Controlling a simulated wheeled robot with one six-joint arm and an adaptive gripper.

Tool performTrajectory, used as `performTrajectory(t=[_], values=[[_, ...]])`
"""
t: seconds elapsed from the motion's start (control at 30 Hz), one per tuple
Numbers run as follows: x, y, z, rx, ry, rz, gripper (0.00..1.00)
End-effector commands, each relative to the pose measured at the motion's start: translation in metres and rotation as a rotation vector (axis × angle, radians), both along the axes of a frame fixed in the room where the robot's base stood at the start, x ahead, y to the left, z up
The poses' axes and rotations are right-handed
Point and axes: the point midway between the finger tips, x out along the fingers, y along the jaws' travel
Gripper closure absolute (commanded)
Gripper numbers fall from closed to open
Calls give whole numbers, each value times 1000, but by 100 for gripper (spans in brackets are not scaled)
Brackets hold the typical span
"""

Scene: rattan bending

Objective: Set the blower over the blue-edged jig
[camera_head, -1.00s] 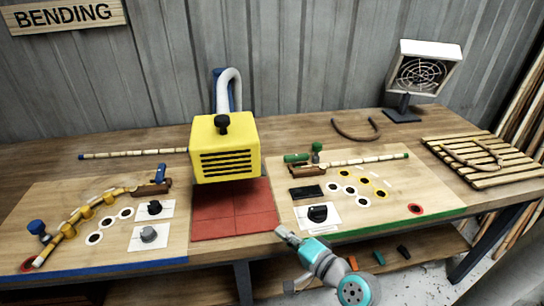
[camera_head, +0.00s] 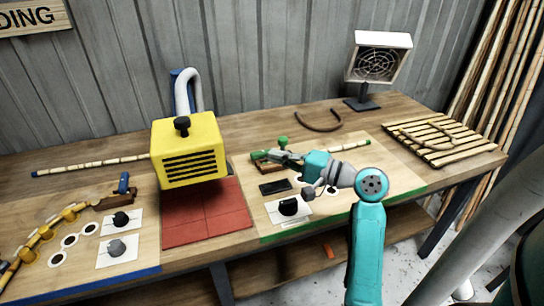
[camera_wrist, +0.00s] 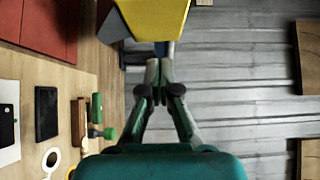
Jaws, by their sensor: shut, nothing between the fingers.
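The blower is a yellow box (camera_head: 190,152) with dark slots and a black knob on top. It hangs from a pale hose over the red tiles (camera_head: 206,215), between the two jigs. The blue-edged jig (camera_head: 120,278) is the left board, with yellow pegs, a bent cane and a brown clamp; its left part is cut off. My gripper (camera_head: 273,155) is shut and empty, to the right of the blower and apart from it, over the back of the green-edged jig. In the wrist view, my closed fingertips (camera_wrist: 158,66) point toward the blower (camera_wrist: 155,18).
The green-edged jig (camera_head: 385,187) lies under my arm, with a green-knobbed clamp (camera_head: 283,142). A fan-like box (camera_head: 379,58) on a stand and a slatted rack (camera_head: 440,142) are at right. A bent cane (camera_head: 318,122) lies at the back. A straight cane (camera_head: 90,165) lies left of the blower.

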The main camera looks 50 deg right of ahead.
Motion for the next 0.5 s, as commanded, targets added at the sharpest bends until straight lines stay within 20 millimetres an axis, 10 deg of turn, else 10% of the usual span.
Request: performTrajectory(t=[0.5], values=[[85,28,0,-1,0,3,100]])
